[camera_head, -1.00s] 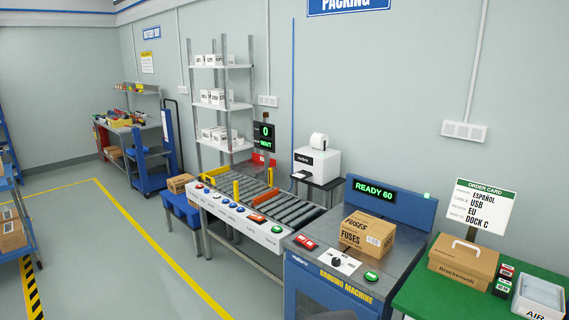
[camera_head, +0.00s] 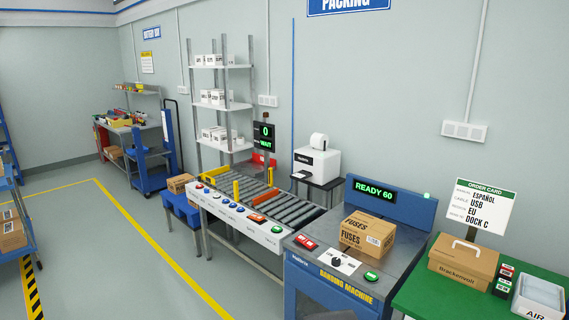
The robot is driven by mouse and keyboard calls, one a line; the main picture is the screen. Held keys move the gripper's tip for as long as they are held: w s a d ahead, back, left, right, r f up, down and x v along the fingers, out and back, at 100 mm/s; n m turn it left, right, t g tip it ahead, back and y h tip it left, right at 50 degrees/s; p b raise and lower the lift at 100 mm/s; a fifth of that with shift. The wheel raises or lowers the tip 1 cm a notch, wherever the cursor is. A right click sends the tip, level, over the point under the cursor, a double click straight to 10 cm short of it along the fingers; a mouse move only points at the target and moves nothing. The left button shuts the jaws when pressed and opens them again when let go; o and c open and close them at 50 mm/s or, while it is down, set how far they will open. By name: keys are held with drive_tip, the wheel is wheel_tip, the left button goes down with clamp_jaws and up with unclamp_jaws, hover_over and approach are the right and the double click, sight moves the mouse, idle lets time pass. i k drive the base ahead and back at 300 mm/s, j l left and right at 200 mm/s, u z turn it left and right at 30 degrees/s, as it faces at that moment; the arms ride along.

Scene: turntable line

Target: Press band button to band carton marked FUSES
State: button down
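The brown carton marked FUSES (camera_head: 367,233) sits on top of the blue banding machine (camera_head: 326,290). No band shows around it. The machine's display (camera_head: 375,196) reads READY 60 in green. On its front panel are a red control (camera_head: 305,241) at the left, a black knob (camera_head: 336,262) in the middle and a green button (camera_head: 371,276) at the right. The labels by these controls are too small to read, so I cannot tell which is named band.
A roller conveyor (camera_head: 275,207) with a row of buttons stands left of the machine; its sign (camera_head: 264,137) reads 0 WAIT. At the right, a green bench (camera_head: 420,290) holds a box marked Brackenvoll (camera_head: 463,262) and an order card (camera_head: 479,210). Open floor lies front left.

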sight(371, 276)
drive_tip(key=i+l+z, duration=0.3)
drive_tip(key=l+z, duration=0.15)
drive_tip(key=i+l+z, duration=0.55)
drive_tip(key=i+z, duration=0.3)
drive_tip(key=k+l, duration=0.05)
drive_tip(key=k, duration=0.1)
